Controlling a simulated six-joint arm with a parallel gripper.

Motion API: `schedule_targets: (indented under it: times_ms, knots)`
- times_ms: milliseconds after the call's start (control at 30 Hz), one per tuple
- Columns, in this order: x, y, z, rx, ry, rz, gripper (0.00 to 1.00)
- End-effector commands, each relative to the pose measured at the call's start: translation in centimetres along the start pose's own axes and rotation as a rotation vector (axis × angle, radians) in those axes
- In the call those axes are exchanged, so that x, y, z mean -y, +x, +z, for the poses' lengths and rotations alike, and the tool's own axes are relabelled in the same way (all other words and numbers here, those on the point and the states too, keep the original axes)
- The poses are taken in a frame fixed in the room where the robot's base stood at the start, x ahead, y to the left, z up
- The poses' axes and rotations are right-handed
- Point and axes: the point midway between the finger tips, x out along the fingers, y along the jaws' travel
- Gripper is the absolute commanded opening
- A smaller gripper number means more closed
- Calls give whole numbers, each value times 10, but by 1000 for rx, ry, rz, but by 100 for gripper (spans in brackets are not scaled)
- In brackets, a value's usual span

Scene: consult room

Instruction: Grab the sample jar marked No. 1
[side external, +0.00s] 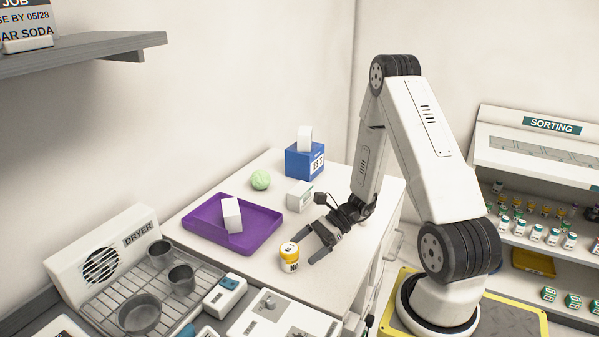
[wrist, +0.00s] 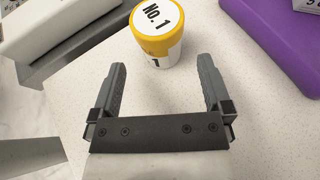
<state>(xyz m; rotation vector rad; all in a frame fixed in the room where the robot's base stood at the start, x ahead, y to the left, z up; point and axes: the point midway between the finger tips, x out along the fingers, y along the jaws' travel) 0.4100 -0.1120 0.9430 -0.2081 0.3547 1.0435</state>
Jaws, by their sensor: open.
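The sample jar (side external: 289,257) stands upright on the white counter. It has a yellow lid band and a white label; in the wrist view the jar (wrist: 157,33) shows "No. 1" on its top. My gripper (side external: 318,249) is open and low over the counter, just right of the jar in the side view. In the wrist view my gripper's fingers (wrist: 163,76) point toward the jar, which lies just beyond the fingertips and roughly centred between them. Nothing is between the fingers.
A purple tray (side external: 262,238) holding a white box (side external: 232,215) lies behind the jar. A small white box (side external: 299,196), a green ball (side external: 260,180) and a blue box (side external: 304,162) stand farther back. A drying rack with metal cups (side external: 140,314) is at left.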

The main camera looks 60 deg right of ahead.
Motion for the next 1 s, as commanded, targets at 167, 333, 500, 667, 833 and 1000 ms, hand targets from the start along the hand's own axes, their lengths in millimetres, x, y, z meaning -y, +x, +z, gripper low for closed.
schedule_targets:
  times_ms: [167, 333, 500, 667, 833, 1000]
  knots:
    - [0, 1, 0, 0, 1, 0, 100]
    - [0, 10, 0, 0, 1, 3, 100]
    - [0, 27, 1, 1, 1, 4, 100]
    - [1, 44, 2, 1, 2, 3, 100]
    - [1, 52, 2, 0, 1, 1, 100]
    - [1, 53, 2, -1, 1, 0, 100]
